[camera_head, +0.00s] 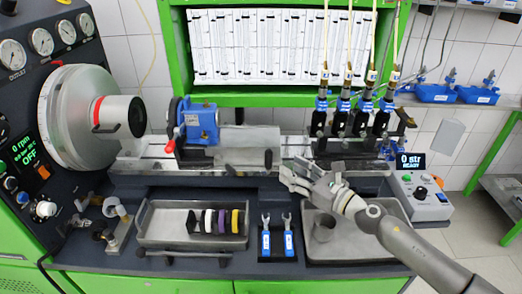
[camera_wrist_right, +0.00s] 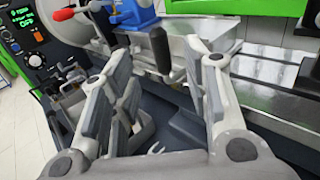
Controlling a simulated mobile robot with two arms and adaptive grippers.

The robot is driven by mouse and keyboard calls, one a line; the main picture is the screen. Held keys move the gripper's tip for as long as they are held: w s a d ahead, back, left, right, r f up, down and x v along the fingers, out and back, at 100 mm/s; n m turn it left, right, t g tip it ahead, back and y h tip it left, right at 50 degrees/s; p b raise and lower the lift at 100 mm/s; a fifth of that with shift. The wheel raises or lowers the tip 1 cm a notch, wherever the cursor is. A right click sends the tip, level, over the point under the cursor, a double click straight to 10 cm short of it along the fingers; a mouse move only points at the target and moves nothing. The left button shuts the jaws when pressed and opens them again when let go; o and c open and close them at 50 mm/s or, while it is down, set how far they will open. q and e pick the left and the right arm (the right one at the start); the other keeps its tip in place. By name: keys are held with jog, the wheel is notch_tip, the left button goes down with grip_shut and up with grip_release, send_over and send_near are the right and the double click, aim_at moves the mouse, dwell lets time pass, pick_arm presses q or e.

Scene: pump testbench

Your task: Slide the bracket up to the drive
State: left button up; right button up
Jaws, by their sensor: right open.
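The blue bracket (camera_head: 202,122) with a red lever (camera_head: 170,146) sits on the metal rail (camera_head: 235,150), apart from the drive (camera_head: 85,115), a large grey drum with a red ring at the left. A black handle (camera_head: 268,158) hangs at the rail's front. My right gripper (camera_head: 291,178) is open and empty, right of the handle and in front of the rail. In the right wrist view, the handle (camera_wrist_right: 160,50) shows beyond and between the open fingers (camera_wrist_right: 158,85), apart from them. The blue bracket (camera_wrist_right: 133,12) is cut off at the top there. My left gripper is not in view.
A tray (camera_head: 160,236) with several coloured rings stands front left. Two blue-handled tools (camera_head: 277,243) lie in a dark holder at the middle. A grey tray (camera_head: 365,244) lies under my right arm. Several injectors (camera_head: 343,115) stand over the rail's right part.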

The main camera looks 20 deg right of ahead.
aim_at(269, 155)
jog(key=p+x, duration=0.2)
jog(key=x, duration=0.7)
jog(key=shift+w+a+r+p, duration=0.1)
jog(key=shift+w+p, duration=0.05)
jog(key=shift+p, duration=0.2)
jog(key=shift+w, duration=0.15)
jog(key=shift+a, duration=0.1)
jog(key=shift+c, duration=0.4)
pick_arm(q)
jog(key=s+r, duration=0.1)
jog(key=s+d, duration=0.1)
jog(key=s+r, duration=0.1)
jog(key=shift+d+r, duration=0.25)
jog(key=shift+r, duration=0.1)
pick_arm(e)
grip_shut()
